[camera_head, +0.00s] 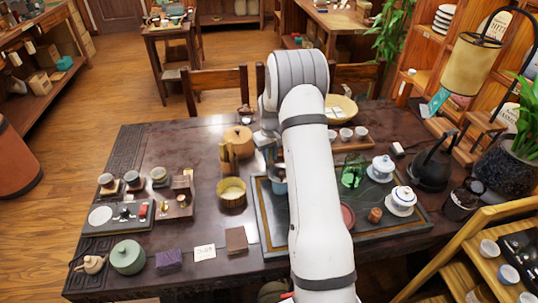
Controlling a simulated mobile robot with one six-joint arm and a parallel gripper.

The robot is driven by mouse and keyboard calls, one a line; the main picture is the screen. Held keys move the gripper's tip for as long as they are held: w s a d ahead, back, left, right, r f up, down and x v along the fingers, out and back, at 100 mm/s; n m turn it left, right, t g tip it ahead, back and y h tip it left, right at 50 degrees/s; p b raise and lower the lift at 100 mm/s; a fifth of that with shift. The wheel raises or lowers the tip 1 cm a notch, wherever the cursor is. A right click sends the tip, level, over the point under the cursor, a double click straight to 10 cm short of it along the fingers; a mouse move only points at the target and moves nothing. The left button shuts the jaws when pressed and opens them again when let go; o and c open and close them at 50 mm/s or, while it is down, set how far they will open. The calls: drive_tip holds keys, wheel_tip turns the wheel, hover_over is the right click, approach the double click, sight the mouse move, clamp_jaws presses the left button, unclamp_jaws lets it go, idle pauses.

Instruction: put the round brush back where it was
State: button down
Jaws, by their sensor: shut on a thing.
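My white arm reaches up the middle of the view and bends down over the table. My gripper (266,143) shows small and partly hidden at the left of the arm, above the table. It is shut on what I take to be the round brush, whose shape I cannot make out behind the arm. A blue-grey vessel (279,187) stands just below, partly covered by the arm.
A round wooden box (238,139) stands behind.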

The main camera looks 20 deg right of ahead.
drive_tip(key=shift+f, duration=0.2)
drive_tip(key=c, duration=1.3)
unclamp_jaws()
wheel_tip(320, 180, up, 12)
drive_tip(key=shift+r+b, duration=0.15)
drive_tip(key=shift+b, duration=0.3)
drive_tip(key=s+a+r+t, duration=0.1)
drive_tip(key=s+a+r, duration=0.3)
drive_tip(key=s, duration=0.4)
drive_tip(key=s+a+r, duration=0.3)
drive_tip(key=s+r, duration=0.1)
drive_tip(key=s, duration=0.4)
drive_tip(key=s+a+r+t, duration=0.1)
drive_tip(key=s+a+r, duration=0.35)
drive_tip(key=s, duration=0.25)
drive_tip(key=s+a+f+m, duration=0.1)
drive_tip(key=s+a, duration=0.1)
drive_tip(key=s, duration=0.9)
drive_tip(key=shift+f+t, duration=0.35)
drive_tip(key=shift+t, duration=0.05)
